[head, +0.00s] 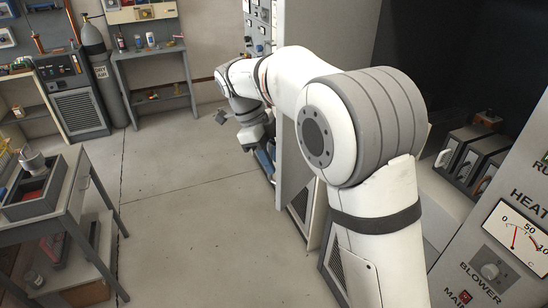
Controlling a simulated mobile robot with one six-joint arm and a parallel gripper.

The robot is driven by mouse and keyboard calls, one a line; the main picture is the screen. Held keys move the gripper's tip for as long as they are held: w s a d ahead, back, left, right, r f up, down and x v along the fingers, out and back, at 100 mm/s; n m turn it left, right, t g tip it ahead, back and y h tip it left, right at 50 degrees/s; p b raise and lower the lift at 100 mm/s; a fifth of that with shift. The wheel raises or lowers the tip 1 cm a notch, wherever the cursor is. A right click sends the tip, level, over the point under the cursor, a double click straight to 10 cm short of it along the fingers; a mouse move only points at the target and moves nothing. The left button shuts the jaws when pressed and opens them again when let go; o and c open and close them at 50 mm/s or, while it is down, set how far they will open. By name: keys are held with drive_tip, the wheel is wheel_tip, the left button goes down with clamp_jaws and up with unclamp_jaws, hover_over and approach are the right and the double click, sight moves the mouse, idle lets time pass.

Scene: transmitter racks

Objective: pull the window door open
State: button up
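My white arm reaches from the lower right toward the back middle, and its wrist bends down beside the rack fronts. My gripper (222,117) is small and dark at the end of the wrist, left of the rack face. Its fingers are too small to tell whether they are open or shut. I cannot pick out the window door for certain. A tall pale grey panel (293,165) stands behind my arm, with a dark rack bay to its right. My arm hides much of the racks, including part of the bay.
The bay (430,45) holds several grey modules with handles (462,147). A control panel (480,235) with a heater meter is at the lower right. A grey cart (75,195) stands at the left. A gas cylinder (105,75) and shelf (155,60) stand behind. The concrete floor (190,220) between is clear.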

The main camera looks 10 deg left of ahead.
drive_tip(key=v, duration=0.7)
drive_tip(key=shift+r+b, duration=0.35)
drive_tip(key=shift+a, duration=0.15)
